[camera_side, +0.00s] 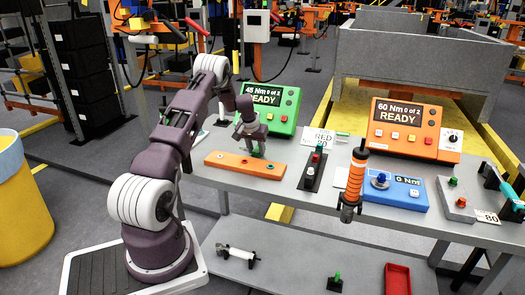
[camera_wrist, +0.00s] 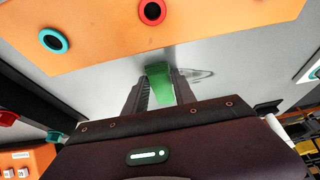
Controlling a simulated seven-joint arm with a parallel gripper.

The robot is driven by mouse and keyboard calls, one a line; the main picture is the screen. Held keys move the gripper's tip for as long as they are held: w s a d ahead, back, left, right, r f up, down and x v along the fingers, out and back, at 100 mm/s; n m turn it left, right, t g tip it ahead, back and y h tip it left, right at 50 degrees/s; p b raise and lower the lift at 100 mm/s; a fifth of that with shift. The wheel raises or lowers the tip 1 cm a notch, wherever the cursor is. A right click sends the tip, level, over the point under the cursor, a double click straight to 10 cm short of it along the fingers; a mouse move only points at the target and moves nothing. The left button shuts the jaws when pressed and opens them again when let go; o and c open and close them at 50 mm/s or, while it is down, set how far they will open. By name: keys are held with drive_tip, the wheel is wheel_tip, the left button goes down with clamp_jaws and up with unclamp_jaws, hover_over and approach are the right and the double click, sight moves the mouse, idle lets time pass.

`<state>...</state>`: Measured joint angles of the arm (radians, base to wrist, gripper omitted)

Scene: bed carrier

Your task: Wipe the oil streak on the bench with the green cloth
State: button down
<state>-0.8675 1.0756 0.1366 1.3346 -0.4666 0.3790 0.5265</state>
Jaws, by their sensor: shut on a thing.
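My gripper (camera_side: 252,146) is low over the grey bench (camera_side: 289,152), just behind the orange board. In the wrist view my gripper (camera_wrist: 161,84) is shut on the green cloth (camera_wrist: 160,82), which sticks out between the fingertips and appears to be at the bench surface. A thin, shiny grey mark, apparently the oil streak (camera_wrist: 197,74), lies on the bench just right of the cloth in the wrist view. Part of it may be hidden by the cloth and fingers. I cannot make it out in the side view.
The orange board (camera_side: 245,165) with coloured rings lies close in front of my gripper. A green 45 Nm controller (camera_side: 268,108) stands behind it. A black stand (camera_side: 314,172) with buttons and an orange-banded driver (camera_side: 355,176) are to the right.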

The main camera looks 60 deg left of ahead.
sight(235, 150)
drive_tip(key=shift+s+a, duration=3.5)
drive_tip(key=shift+s, duration=0.05)
wheel_tip(235, 150, up, 8)
drive_tip(key=shift+w+d, duration=0.1)
